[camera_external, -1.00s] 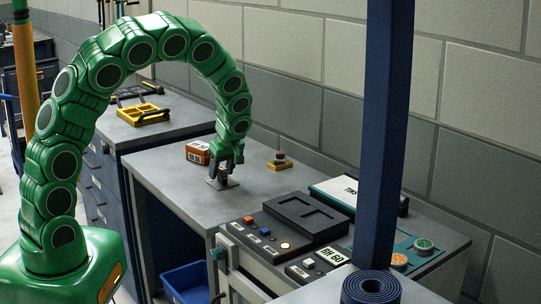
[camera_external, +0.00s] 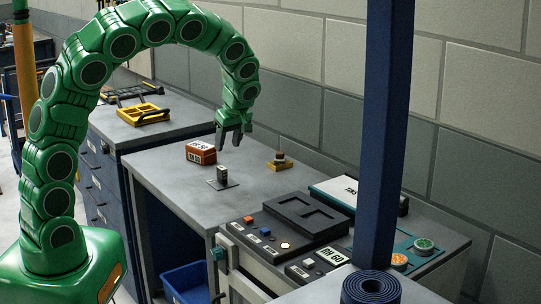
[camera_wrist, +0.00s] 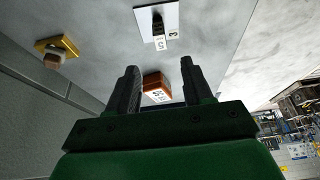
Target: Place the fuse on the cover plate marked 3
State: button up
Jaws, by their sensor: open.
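The fuse (camera_external: 222,173) is a small dark block with a pale label. It stands upright on the flat cover plate (camera_external: 231,185) on the grey workbench. In the wrist view the fuse (camera_wrist: 158,24) rests on the pale cover plate (camera_wrist: 143,22), which bears a 3 beside the fuse's label. My gripper (camera_external: 236,145) is above the bench, up and to the right of the fuse and apart from it. In the wrist view my gripper's two dark fingers (camera_wrist: 158,73) are spread with nothing held between them.
An orange-brown labelled box (camera_external: 201,153) stands left of my gripper. A yellow-based piece (camera_external: 279,164) with a knob is near the wall. A black control panel (camera_external: 262,238), a white-topped case (camera_external: 335,190) and a blue post (camera_external: 383,130) are at the right.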

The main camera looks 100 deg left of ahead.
jog(key=shift+w+d+r, duration=0.15)
jog(key=shift+d+r, duration=0.05)
jog(key=shift+r, duration=0.3)
jog(key=shift+d, duration=0.1)
